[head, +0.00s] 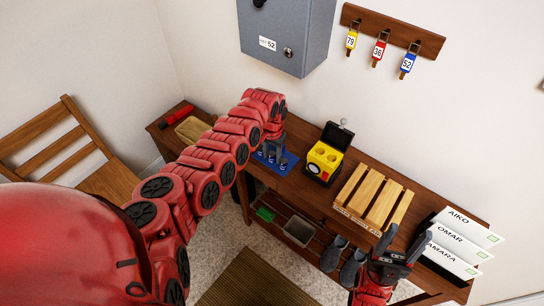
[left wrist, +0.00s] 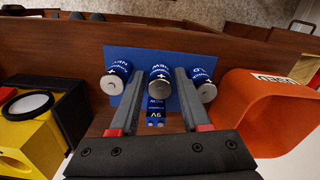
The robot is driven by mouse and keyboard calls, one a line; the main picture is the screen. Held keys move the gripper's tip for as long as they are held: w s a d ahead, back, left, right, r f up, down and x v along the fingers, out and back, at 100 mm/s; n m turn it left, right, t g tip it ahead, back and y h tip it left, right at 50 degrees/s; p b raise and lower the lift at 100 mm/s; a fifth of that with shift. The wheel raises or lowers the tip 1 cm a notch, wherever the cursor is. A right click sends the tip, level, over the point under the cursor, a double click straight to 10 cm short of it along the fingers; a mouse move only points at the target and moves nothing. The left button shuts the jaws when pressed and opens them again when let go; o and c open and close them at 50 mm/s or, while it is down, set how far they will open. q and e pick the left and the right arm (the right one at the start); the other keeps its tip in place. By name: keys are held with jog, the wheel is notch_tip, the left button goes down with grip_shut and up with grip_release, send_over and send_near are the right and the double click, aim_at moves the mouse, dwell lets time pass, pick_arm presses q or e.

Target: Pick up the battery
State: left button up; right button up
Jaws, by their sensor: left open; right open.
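Three upright blue batteries with silver tops stand in a row on a blue mat (left wrist: 122,98): a left one (left wrist: 117,75), a middle one (left wrist: 159,78) and a right one (left wrist: 203,78). A small blue 9V battery (left wrist: 156,111) is in front of the middle one. My left gripper (left wrist: 160,71) is open, its fingers on either side of the middle battery in the picture; I cannot tell whether they touch it. In the head view the left gripper (head: 271,142) is above the mat (head: 285,168). My right gripper (head: 386,243) is open and empty at the table's front right.
A yellow lantern box (head: 325,158) with its black lid raised stands right of the mat. An orange container (left wrist: 262,110) is close on the other side. A slatted wooden rack (head: 373,197) and name cards (head: 460,238) stand further right. A grey cabinet (head: 286,35) hangs above.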

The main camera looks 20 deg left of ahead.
pick_arm(q)
grip_shut()
jog(key=shift+r, duration=0.15)
